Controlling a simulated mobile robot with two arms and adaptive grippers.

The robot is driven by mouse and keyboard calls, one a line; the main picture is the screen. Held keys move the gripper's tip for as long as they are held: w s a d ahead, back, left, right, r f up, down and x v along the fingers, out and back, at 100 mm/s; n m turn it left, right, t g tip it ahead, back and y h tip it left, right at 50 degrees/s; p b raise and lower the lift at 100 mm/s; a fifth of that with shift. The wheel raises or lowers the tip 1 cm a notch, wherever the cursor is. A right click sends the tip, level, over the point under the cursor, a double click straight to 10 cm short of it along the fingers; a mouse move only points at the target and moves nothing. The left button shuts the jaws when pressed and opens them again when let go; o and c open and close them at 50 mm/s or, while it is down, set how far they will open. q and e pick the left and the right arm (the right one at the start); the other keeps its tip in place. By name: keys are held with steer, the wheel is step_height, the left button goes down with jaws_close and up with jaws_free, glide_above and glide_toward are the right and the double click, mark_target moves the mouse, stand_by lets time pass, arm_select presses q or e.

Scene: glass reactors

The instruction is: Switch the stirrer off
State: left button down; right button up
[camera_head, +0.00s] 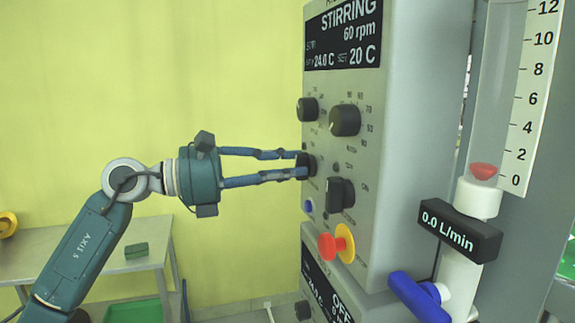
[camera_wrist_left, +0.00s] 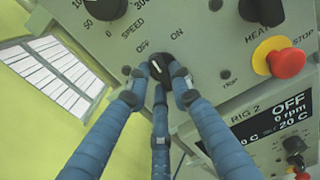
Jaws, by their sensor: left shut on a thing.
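The control box (camera_head: 425,120) has a display (camera_head: 343,35) reading STIRRING, 60 rpm. My left gripper (camera_head: 304,168) comes in from the left, its fingers closed around a small black rotary switch (camera_head: 309,165) on the panel's left side. In the left wrist view my gripper (camera_wrist_left: 160,88) grips the same switch (camera_wrist_left: 158,66), below OFF and ON labels. A white mark on the switch leans up and left, toward the OFF side. The fingers cover part of the switch. My right gripper is not in view.
Above is the speed knob (camera_head: 308,109). To the right are another knob (camera_head: 344,120), a heat switch (camera_head: 340,194) and a red stop button (camera_head: 335,244). Below is the RIG 2 panel (camera_wrist_left: 280,125), reading OFF. A flow meter (camera_head: 460,231) stands at right.

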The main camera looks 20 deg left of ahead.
arm_select(q)
steer(key=shift+n, duration=0.6)
steer(key=c, duration=1.5)
jaws_free()
steer(key=v, duration=1.2)
